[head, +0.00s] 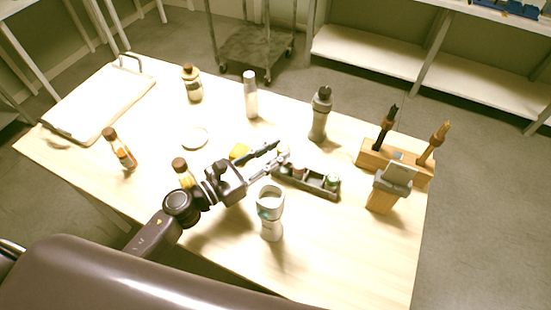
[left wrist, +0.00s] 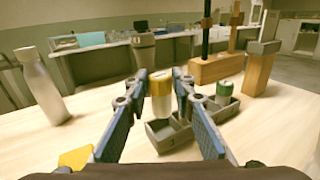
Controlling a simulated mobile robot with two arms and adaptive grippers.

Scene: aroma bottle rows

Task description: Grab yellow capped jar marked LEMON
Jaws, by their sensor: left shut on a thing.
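The yellow capped jar (left wrist: 161,96) stands upright between the two fingers of my left gripper (left wrist: 160,88) in the left wrist view, with a yellow top and a pale lower part. The gripper is shut on it. No lettering is readable. In the head view my left gripper (head: 276,155) is at the left end of a dark compartment tray (head: 312,187). The tray also shows in the left wrist view (left wrist: 168,142), just below the jar. I cannot tell whether the jar is clear of its compartment. A green-capped jar (head: 331,182) sits at the tray's right end.
A white-and-grey cup-like container (head: 270,205) stands close to the gripper. A grey bottle (head: 320,115), white bottle (head: 250,95) and wooden tool block (head: 410,166) stand behind and right. A yellow object (head: 238,152) lies beside the arm. The front right table is clear.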

